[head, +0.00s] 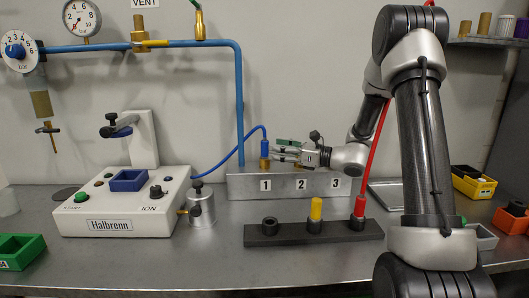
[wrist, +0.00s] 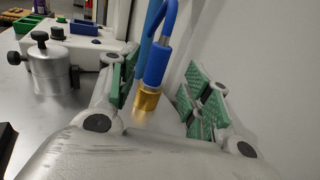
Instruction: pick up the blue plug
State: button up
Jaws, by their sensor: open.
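The blue plug (head: 264,148) stands upright in a brass fitting (head: 264,163) on top of the metal block, above number 1. A blue hose runs from its top down to the left. In the wrist view the plug (wrist: 158,64) and its brass part (wrist: 148,98) are between the two green-padded fingers. My gripper (head: 276,152) comes in from the right, level with the plug. Its jaws (wrist: 160,88) are open, with the plug in the gap near the fingertips. Whether a pad touches the plug is hard to tell.
The numbered metal block (head: 243,186) stands against the wall. A dark rack (head: 290,236) in front holds a yellow plug (head: 316,209) and a red plug (head: 359,206). The Halbrenn machine (head: 75,213) and a metal cylinder (head: 202,238) are left. A blue pipe (head: 239,100) rises close behind.

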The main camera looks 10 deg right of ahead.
aim_at(265, 146)
jog(key=x, duration=0.5)
jog(key=shift+a+r, duration=0.2)
grip_shut()
